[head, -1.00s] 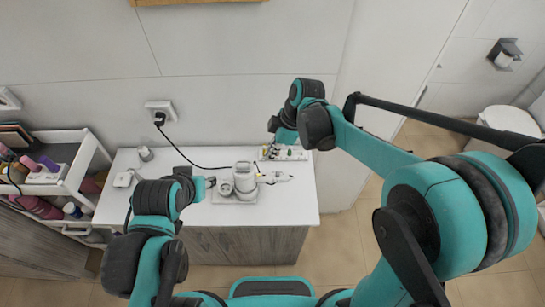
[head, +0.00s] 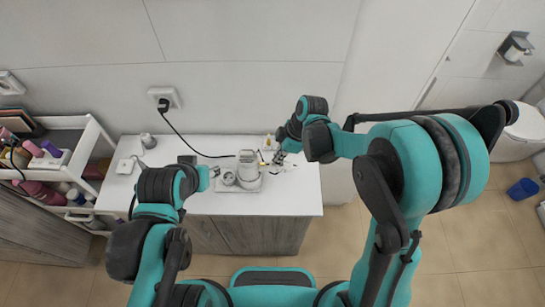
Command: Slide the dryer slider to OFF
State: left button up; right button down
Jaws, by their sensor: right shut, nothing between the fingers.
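The white dryer (head: 265,164) lies at the right end of the white counter, just right of a grey canister. Only a small part of it shows, with a yellow spot. My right gripper (head: 278,160) is shut and empty, low over the dryer, and hides most of it. I cannot tell whether it touches the dryer. The slider is too small or hidden to make out. My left gripper (head: 214,172) is mostly behind its own arm, over the counter left of the canisters. Its fingers are too small to read.
A grey tray (head: 238,186) holds the tall canister (head: 248,165) and smaller round jars, close left of the dryer. A black cord (head: 188,143) runs from the wall outlet (head: 165,98) across the counter. A cart (head: 92,150) with cosmetics stands at the left.

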jog(key=shift+d+b, duration=0.4)
jog(key=shift+d, duration=0.65)
jog(key=shift+a, duration=0.15)
